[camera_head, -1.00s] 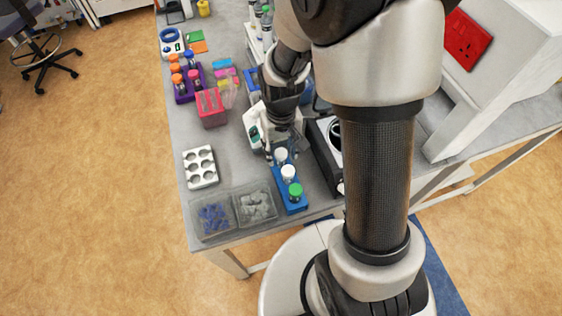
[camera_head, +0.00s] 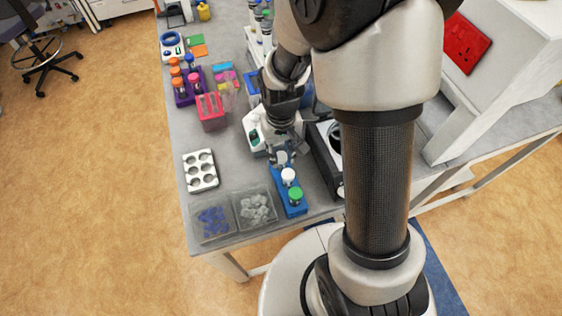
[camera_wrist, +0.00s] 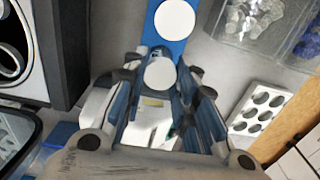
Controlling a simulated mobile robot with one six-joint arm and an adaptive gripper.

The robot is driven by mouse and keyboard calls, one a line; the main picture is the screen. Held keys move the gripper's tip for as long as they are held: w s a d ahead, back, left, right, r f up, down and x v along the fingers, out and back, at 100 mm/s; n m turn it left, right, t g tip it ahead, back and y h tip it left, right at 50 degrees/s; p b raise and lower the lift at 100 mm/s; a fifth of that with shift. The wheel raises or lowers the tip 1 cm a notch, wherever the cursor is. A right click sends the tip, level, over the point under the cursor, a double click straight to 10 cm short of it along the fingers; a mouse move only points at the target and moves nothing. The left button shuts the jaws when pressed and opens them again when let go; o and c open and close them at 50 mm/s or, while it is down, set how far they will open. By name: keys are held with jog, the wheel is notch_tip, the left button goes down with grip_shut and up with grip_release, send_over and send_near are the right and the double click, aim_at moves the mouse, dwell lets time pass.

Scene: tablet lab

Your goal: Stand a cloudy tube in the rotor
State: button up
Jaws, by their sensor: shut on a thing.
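A blue rack (camera_head: 290,204) stands near the front of the bench with capped tubes in a row: a white-capped tube (camera_head: 288,175) and a green-capped tube (camera_head: 295,194). My gripper (camera_head: 281,160) is at the rack's far end, pointing down. In the wrist view its fingers (camera_wrist: 161,66) are shut on a tube with a white cap (camera_wrist: 160,74). The tube's body is hidden, so I cannot tell if its contents are cloudy. A dark box with a round light-rimmed opening (camera_wrist: 12,45), perhaps holding the rotor, stands beside the rack; my arm partly covers it in the head view.
A white six-hole rack (camera_head: 200,170) and clear bins of blue pieces (camera_head: 212,222) and pale pieces (camera_head: 256,208) lie left of the blue rack. A white device (camera_head: 257,136) stands behind my gripper. A pink rack (camera_head: 210,111) stands farther back.

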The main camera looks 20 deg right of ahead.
jog(key=shift+r+p, duration=2.95)
jog(key=shift+r, duration=0.8)
